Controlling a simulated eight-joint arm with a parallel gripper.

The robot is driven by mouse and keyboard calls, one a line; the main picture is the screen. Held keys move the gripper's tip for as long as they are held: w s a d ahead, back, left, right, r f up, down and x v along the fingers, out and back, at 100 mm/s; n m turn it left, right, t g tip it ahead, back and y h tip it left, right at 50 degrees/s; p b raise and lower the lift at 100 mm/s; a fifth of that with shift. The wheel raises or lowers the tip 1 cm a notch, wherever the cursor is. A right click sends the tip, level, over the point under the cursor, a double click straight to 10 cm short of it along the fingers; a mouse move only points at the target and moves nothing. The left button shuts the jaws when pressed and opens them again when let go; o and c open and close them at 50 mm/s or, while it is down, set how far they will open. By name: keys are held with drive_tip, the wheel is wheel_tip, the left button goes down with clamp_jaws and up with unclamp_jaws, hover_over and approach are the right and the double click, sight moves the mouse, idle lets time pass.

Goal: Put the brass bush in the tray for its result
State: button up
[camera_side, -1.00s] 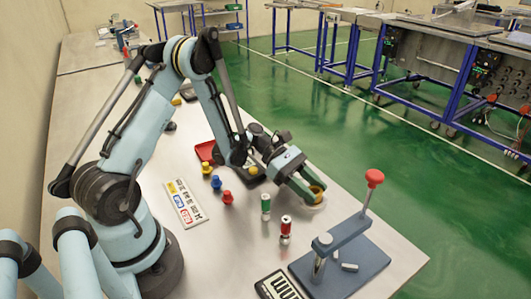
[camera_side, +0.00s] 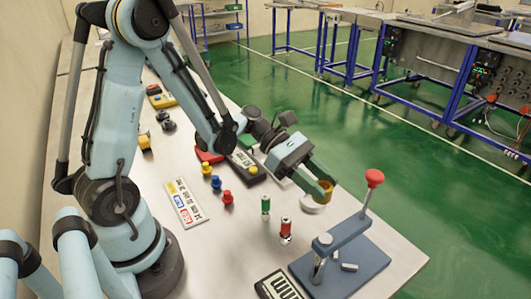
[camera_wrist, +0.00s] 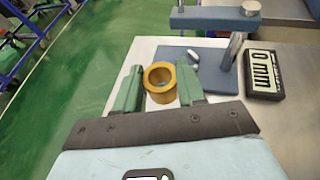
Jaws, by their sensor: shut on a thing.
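The brass bush (camera_side: 326,187) is a short yellow ring. My gripper (camera_side: 322,190) is shut on it, with its green fingers on either side. In the wrist view the bush (camera_wrist: 160,84) sits between the two fingertips, its bore facing the camera. In the side view it is just above a pale round disc (camera_side: 311,207) on the bench. A red tray (camera_side: 207,156) stands at the back, partly hidden by my arm. A dark item with a yellow round part (camera_side: 252,170) is beside it; I cannot tell what it is.
A blue press with a red knob (camera_side: 374,178) stands at the front right. A display box (camera_wrist: 264,74) is near it. Gauges with green (camera_side: 266,204) and red (camera_side: 286,230) bands stand upright. Yellow, blue and red pegs (camera_side: 216,183) stand beside a label card (camera_side: 184,202).

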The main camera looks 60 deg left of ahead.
drive_tip(key=s+d+r, duration=0.2)
drive_tip(key=d+r, duration=0.1)
wheel_tip(320, 180, up, 17)
drive_tip(key=n+t+y, duration=0.9)
drive_tip(key=n, duration=0.2)
hover_over(324, 185)
drive_tip(key=w+a, duration=0.2)
drive_tip(key=a, duration=0.7)
drive_tip(key=w+a+f+n+y, duration=0.2)
drive_tip(key=w+a+f, duration=0.3)
drive_tip(key=a+f, duration=0.3)
drive_tip(key=a+f+y, duration=0.1)
drive_tip(key=a+f, duration=0.4)
drive_tip(key=a, duration=0.2)
drive_tip(key=a+f+n, duration=0.1)
drive_tip(key=a+f, duration=0.4)
drive_tip(key=a, duration=0.3)
drive_tip(key=a+f+n+y, duration=0.1)
drive_tip(key=a+f, duration=0.5)
drive_tip(key=a, duration=0.2)
drive_tip(key=shift+s+t+y, duration=0.2)
drive_tip(key=shift+t+y, duration=0.1)
drive_tip(key=shift+f, duration=2.15)
clamp_jaws()
drive_tip(key=o, duration=1.2)
unclamp_jaws()
